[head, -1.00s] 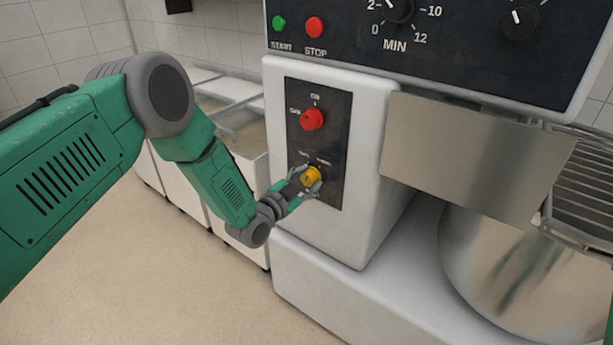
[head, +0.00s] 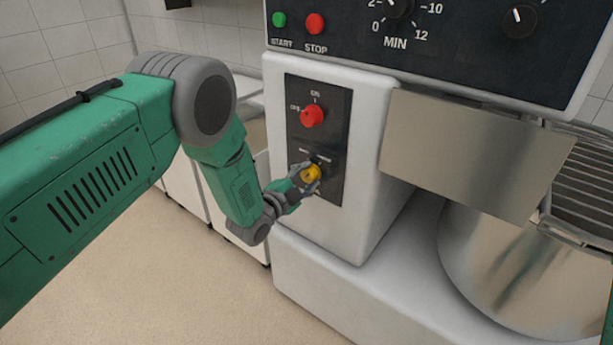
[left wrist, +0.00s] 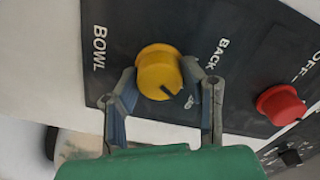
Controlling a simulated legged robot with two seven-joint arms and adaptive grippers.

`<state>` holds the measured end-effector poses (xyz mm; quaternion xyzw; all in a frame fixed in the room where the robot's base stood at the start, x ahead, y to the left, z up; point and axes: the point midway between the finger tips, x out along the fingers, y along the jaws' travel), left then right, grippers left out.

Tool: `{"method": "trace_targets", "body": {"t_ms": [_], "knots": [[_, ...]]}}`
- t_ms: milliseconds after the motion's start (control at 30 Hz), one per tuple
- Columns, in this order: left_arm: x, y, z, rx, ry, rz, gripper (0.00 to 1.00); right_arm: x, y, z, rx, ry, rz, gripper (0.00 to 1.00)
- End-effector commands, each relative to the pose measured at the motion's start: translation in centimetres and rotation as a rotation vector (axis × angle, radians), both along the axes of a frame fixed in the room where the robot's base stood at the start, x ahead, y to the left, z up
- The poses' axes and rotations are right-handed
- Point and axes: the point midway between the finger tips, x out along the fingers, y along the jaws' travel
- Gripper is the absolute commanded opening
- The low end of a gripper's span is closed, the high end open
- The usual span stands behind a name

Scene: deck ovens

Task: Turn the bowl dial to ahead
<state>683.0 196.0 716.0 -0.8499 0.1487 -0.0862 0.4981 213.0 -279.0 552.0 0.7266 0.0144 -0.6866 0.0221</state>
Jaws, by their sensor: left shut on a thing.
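The yellow bowl dial (head: 313,173) is on the lower part of a dark panel (head: 334,187) on the mixer's white body. In the left wrist view the yellow dial (left wrist: 157,70) sits beside the printed words BOWL and BACK. Its dark pointer mark is on the side towards the gripper's base, to the lower right in that picture. The other label is mostly hidden. My left gripper (head: 307,177) is shut on the dial. Its fingers (left wrist: 160,82) are on either side of the knob in the left wrist view. My right gripper is out of view.
A red ON/OFF dial (head: 312,115) sits just above the yellow one. It also shows in the left wrist view (left wrist: 281,104). A steel guard (head: 475,150) and mixing bowl (head: 520,270) are to the right. White bins (head: 186,190) stand behind my left arm.

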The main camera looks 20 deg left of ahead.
Motion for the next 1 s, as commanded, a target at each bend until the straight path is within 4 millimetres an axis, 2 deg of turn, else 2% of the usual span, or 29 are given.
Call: {"method": "trace_targets", "body": {"t_ms": [33,267,300,333,800,867,1000], "knots": [[0.4,-0.5,0.6,0.001,-0.014,-0.007,0.08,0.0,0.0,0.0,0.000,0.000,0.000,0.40],[0.4,-0.6,0.6,0.000,-0.014,-0.007,0.08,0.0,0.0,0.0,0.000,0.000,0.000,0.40],[0.4,-0.6,0.6,0.000,-0.015,-0.008,0.47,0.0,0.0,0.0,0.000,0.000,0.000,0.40],[0.4,-0.6,0.6,0.000,-0.014,-0.009,0.55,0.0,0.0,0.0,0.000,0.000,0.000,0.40],[-0.1,0.0,0.5,-0.003,-0.011,-0.004,0.55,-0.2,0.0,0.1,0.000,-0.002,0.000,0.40],[-0.6,0.2,0.4,-0.003,-0.009,-0.004,0.55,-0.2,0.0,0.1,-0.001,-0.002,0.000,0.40],[-2.6,0.8,0.4,-0.002,-0.008,-0.004,0.55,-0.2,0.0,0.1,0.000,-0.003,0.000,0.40]]}}
